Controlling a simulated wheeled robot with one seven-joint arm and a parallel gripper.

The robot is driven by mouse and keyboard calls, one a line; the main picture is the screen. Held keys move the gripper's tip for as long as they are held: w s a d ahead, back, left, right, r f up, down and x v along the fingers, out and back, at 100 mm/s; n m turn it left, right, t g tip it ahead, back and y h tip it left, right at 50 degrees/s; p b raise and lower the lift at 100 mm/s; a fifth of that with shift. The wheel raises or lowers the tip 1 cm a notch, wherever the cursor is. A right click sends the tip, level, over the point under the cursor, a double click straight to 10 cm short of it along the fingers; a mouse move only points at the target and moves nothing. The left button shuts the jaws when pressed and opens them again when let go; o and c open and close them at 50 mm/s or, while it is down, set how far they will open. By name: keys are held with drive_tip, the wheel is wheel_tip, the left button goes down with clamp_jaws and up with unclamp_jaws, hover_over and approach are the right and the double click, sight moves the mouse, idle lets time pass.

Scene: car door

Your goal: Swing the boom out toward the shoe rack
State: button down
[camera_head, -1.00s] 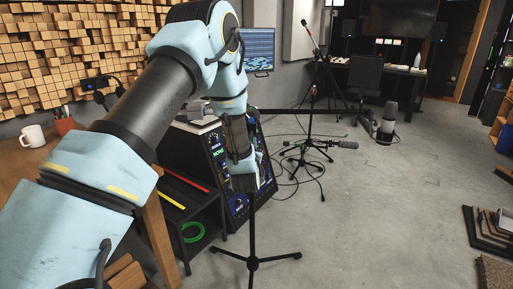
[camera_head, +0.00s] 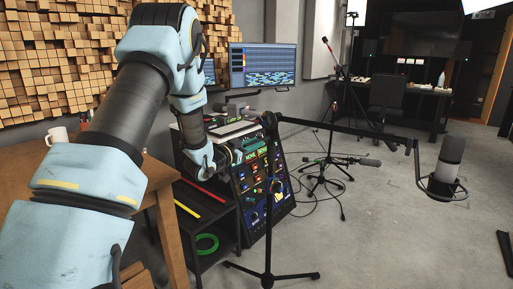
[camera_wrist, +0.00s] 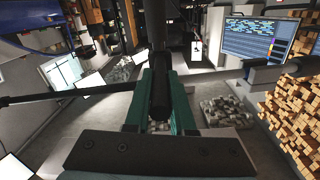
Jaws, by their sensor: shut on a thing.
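The black boom (camera_head: 345,130) runs from the top of a tripod stand (camera_head: 268,200) out to the right. A grey microphone (camera_head: 449,160) in a round mount hangs at its far end. My gripper (camera_head: 226,160) is left of the stand's top; its fingertips are hard to make out there. In the wrist view, my gripper's teal fingers (camera_wrist: 160,105) are closed on either side of a dark bar, which looks like part of the boom (camera_wrist: 158,90). The bar's held end is partly hidden by the fingers. I cannot identify a shoe rack in view.
A rack of audio gear (camera_head: 265,185) stands close behind the stand, and a wooden table (camera_head: 160,185) is at left. A second tripod stand (camera_head: 325,175) with a microphone and loose cables stands behind the boom. The floor (camera_head: 400,240) at front right is open.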

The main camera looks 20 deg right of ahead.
drive_tip(key=shift+w+r, duration=0.1)
idle(0.3)
drive_tip(key=c, duration=0.8)
unclamp_jaws()
drive_tip(key=shift+o, duration=0.2)
drive_tip(key=b+v, duration=0.1)
drive_tip(key=v, duration=0.9)
drive_tip(key=shift+s+a+b, duration=0.2)
drive_tip(key=shift+a+b, duration=0.15)
drive_tip(key=shift+b, duration=0.05)
